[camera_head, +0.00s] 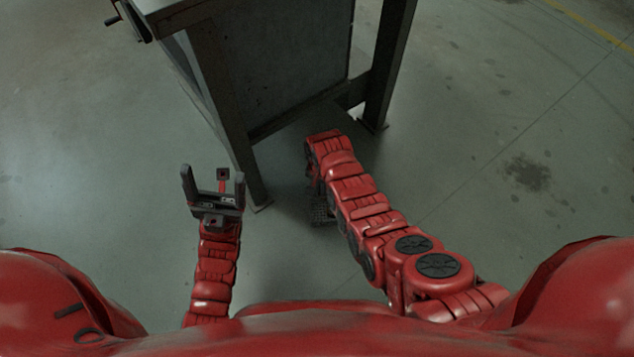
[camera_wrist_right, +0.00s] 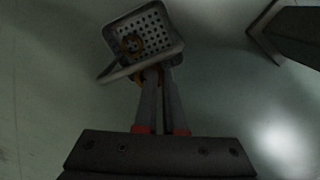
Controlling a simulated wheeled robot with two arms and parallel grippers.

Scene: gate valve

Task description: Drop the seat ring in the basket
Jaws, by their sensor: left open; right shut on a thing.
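In the right wrist view, my right gripper (camera_wrist_right: 156,74) points at a grey perforated basket (camera_wrist_right: 158,24). In the head view, the basket (camera_head: 321,212) is a dark shape on the floor, partly hidden by my right arm, which also hides the right gripper. My left gripper (camera_head: 212,178) is open and empty, left of the bench leg.
A dark metal workbench (camera_head: 290,60) stands ahead, with a handle-like part at its upper left. Its front leg (camera_head: 228,130) is close to my left gripper. A bench foot (camera_wrist_right: 290,35) shows right of the basket. Open floor lies on both sides.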

